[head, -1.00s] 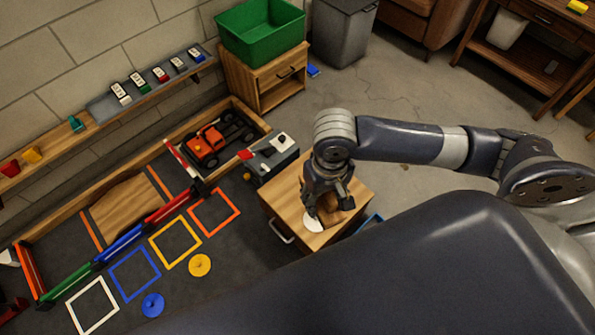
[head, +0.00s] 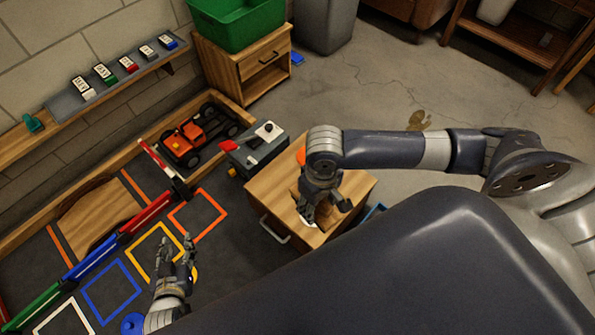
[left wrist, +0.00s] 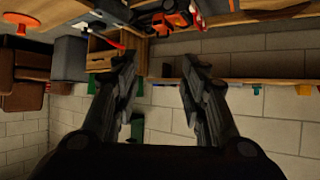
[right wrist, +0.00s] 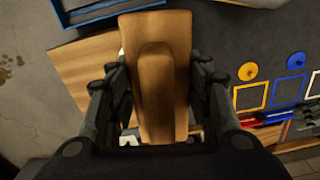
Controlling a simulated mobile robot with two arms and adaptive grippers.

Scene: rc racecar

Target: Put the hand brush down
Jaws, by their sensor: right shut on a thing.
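The wooden hand brush (right wrist: 156,75) lies between the fingers of my right gripper (right wrist: 160,95) in the right wrist view. In the head view my right gripper (head: 322,212) is shut on the brush over the top of a small wooden cabinet (head: 352,190) and mostly hides it. A white patch shows beneath the gripper there; I cannot tell whether it is bristles. I cannot tell whether the brush touches the cabinet top. My left gripper (head: 178,258) is raised at the lower left, above the dark mat. Its fingers are apart and empty in the left wrist view (left wrist: 155,85).
A grey box (head: 255,150) stands just left of the cabinet. An orange toy truck (head: 192,140) sits behind a low wooden border. Coloured square outlines mark the mat at left. A green bin (head: 238,22) stands on another cabinet. Open floor lies behind the right arm.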

